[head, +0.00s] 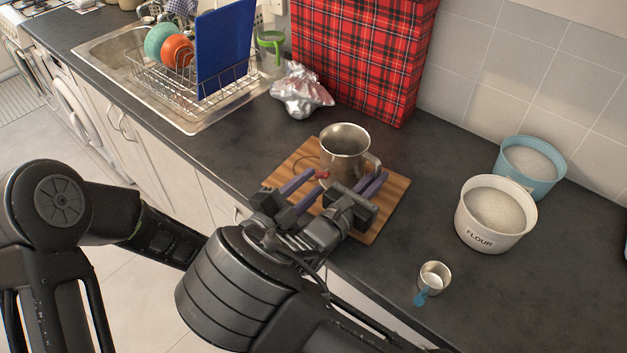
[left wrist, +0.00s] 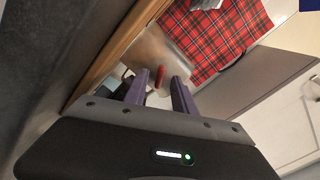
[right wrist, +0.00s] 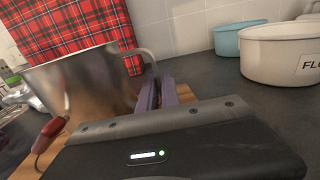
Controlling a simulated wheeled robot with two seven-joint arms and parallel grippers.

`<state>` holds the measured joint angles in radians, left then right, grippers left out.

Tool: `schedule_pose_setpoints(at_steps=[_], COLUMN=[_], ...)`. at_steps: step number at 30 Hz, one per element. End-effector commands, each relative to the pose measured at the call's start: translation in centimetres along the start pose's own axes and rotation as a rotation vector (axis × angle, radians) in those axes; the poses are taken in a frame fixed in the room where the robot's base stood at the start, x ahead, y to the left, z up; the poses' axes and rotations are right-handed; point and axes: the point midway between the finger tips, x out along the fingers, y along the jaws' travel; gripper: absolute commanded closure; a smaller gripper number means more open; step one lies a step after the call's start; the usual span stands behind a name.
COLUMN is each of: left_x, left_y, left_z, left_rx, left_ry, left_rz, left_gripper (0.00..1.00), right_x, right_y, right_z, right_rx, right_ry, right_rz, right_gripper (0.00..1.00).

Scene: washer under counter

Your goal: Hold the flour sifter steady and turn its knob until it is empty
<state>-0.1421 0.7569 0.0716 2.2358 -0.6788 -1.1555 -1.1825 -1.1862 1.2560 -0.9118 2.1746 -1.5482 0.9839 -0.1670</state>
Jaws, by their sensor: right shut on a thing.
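The metal flour sifter (head: 343,158) stands upright on a wooden board (head: 393,205) on the counter; it also shows in the right wrist view (right wrist: 85,85). Its red knob (head: 322,174) is on the side toward my left gripper; the left wrist view also shows the knob (left wrist: 157,75). My left gripper (head: 308,186) is open, with its two fingers pointing at the knob and a gap between them. My right gripper (head: 378,182) is shut on the sifter's handle (right wrist: 150,57). I cannot tell how much flour is inside the sifter.
A white FLOUR tub (head: 486,231) and a blue tub (head: 548,182) stand to the right, both holding white powder. A small metal cup (head: 434,276) is near the front edge. Crumpled foil (head: 300,92), a red plaid box (head: 362,50) and a dish rack (head: 205,85) are behind.

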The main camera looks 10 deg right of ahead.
Motion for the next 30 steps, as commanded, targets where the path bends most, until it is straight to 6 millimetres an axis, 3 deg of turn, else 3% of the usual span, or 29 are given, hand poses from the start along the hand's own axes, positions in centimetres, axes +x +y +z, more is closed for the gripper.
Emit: schedule_pose_setpoints(at_steps=[6, 14, 25, 30], left_x=[1.7, 1.8, 1.7, 1.7], left_y=[0.0, 0.0, 0.0, 0.0], left_z=[0.0, 0.0, 0.0, 0.0], left_rx=[-0.001, -0.001, 0.0, -0.001], left_ry=[0.0, -0.001, -0.001, -0.001], left_rz=[0.0, 0.0, 0.0, 0.0], left_gripper=[0.68, 0.68, 0.98, 1.0], right_x=[0.0, 0.0, 0.0, 0.0], right_y=[0.0, 0.0, 0.0, 0.0], right_z=[0.0, 0.0, 0.0, 0.0], right_rx=[0.0, 0.0, 0.0, 0.0], right_ry=[0.0, 0.0, 0.0, 0.0], right_rz=[0.0, 0.0, 0.0, 0.0], right_gripper=[1.0, 1.0, 1.0, 1.0])
